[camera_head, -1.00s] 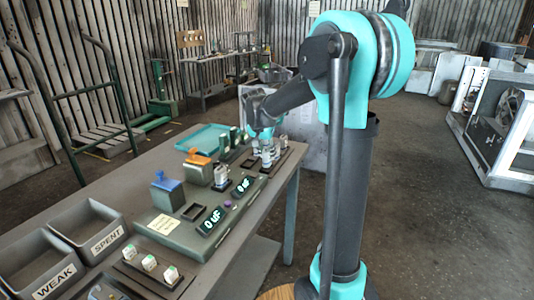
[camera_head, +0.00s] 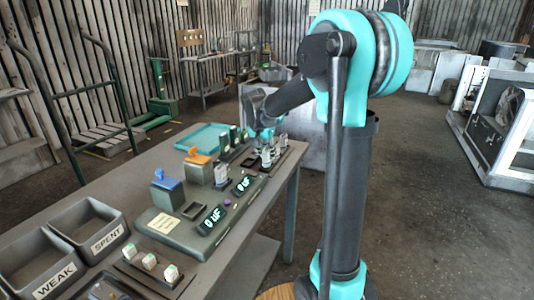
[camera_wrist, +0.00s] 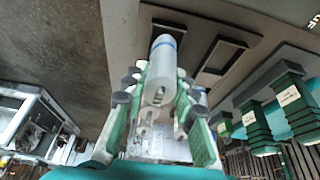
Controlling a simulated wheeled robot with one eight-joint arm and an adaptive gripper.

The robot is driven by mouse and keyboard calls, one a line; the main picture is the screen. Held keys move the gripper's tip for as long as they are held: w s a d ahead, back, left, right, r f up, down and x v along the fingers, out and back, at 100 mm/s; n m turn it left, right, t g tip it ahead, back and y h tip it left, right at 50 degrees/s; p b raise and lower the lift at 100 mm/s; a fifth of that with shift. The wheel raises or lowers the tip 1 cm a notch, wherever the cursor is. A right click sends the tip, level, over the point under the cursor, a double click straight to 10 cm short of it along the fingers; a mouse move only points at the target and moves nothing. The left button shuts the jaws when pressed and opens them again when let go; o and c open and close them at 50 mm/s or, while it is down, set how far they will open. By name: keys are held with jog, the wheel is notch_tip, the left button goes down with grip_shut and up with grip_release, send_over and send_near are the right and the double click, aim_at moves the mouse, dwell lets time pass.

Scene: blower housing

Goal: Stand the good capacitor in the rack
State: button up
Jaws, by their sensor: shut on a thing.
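My gripper (camera_wrist: 158,92) is shut on a pale cylindrical capacitor (camera_wrist: 162,68) with a blue band near its far end. In the head view my gripper (camera_head: 267,148) is at the far right part of the table. A low dark rack (camera_head: 288,156) lies beneath it, with pale capacitors (camera_head: 283,139) close by. The wrist view shows a brown surface with a dark-framed rectangular opening (camera_wrist: 220,57) beside the held capacitor.
Bins marked WEAK (camera_head: 57,280) and SPENT (camera_head: 107,238) stand at the near left. A teal tray (camera_head: 203,137) lies farther back.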

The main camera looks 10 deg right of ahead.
jog(key=shift+f, duration=0.85)
jog(key=o, duration=1)
jog(key=shift+r, duration=0.1)
jog(key=v, duration=1.1)
jog(key=shift+s+a+r, duration=0.15)
jog(key=shift+s+r, duration=0.05)
jog(key=shift+r, duration=0.15)
